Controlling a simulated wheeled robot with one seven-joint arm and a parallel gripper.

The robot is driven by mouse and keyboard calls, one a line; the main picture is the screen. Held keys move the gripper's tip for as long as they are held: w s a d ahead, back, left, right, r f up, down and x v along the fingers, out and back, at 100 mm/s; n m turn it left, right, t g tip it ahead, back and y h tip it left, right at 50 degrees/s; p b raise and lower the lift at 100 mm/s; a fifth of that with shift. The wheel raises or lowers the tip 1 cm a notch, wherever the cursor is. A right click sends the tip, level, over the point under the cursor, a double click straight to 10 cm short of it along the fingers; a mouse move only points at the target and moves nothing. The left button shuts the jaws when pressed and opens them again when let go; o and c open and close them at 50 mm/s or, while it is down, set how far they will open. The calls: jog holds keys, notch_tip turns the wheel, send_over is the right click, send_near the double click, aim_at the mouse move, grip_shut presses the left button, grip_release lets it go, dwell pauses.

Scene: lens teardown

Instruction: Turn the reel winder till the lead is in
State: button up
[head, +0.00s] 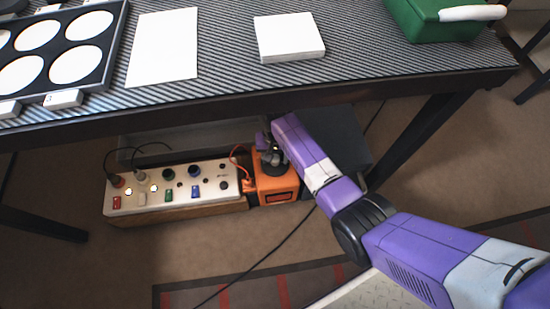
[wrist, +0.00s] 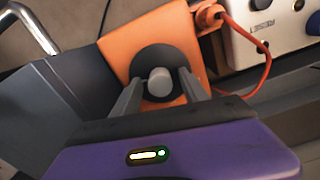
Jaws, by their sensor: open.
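The reel winder is an orange box (head: 278,188) on the floor under the table, with a round dark disc and a grey knob on top. In the wrist view the knob (wrist: 160,82) stands between the two fingers of my gripper (wrist: 157,84). The fingers are open, one on each side of the knob, with gaps visible. A red-orange lead (wrist: 262,72) comes out of an orange fitting at the winder's corner and loops towards the white panel box. In the head view the lead (head: 233,157) arcs beside the winder; my gripper partly hides the winder's top.
A white panel box (head: 150,202) with several knobs, switches and lit lamps stands left of the winder. A dark grey box (head: 345,140) stands to its right. The table edge (head: 260,100) is above, with a white block (head: 290,37) on top. A black cable crosses the floor.

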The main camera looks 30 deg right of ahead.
grip_shut()
jog(key=shift+r+m+p, duration=0.15)
jog(key=shift+m+p, duration=0.15)
jog(key=shift+p, duration=0.1)
jog(key=m+p, duration=0.2)
jog(key=shift+m, duration=0.4)
jog(key=m+p, duration=0.3)
jog(key=m, duration=0.3)
jog(key=m+p, duration=0.1)
jog(key=m, duration=0.4)
jog(key=shift+m, duration=2.6)
